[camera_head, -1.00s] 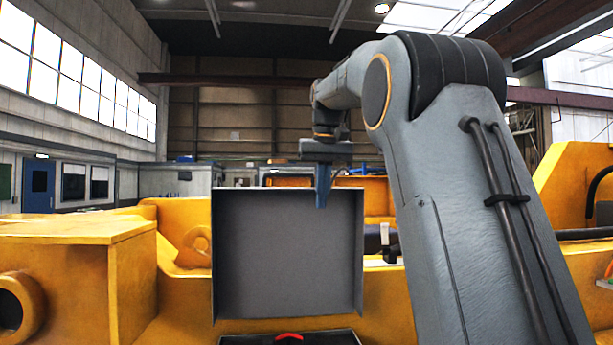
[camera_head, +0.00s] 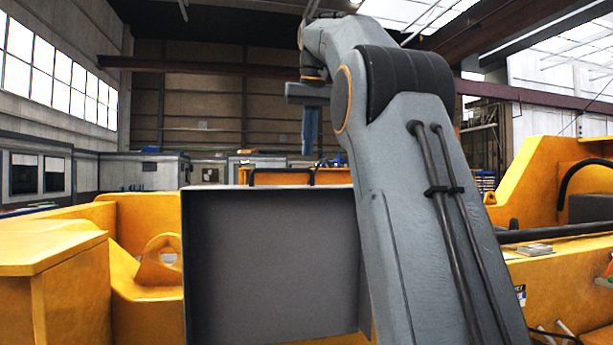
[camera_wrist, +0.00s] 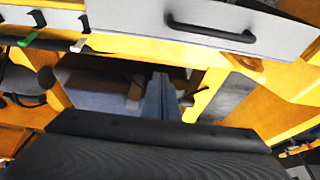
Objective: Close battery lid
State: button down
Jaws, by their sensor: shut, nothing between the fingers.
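The battery lid (camera_head: 270,265) is a flat grey panel with thin side flanges. It stands upright, open, in the middle of the head view, and my arm covers part of its right edge. My gripper (camera_head: 309,150) has slim blue fingers pointing down, above the lid's top edge and apart from it in the picture. In the wrist view the fingers (camera_wrist: 162,95) are together and empty. A pale grey panel with a black bar handle (camera_wrist: 210,33), seemingly the lid's outer face, crosses the top of that view.
Yellow machine bodywork surrounds the lid, with a boxy block (camera_head: 50,270) at left and a lifting eye (camera_head: 160,262) beside the lid. A raised yellow part (camera_head: 545,185) and a dark hose stand at right. Open air lies above the lid.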

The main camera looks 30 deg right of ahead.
notch_tip(320, 180, down, 8)
jog(key=p, duration=0.2)
jog(key=shift+s+a, duration=0.15)
jog(key=shift+s, duration=0.3)
dwell(0.4)
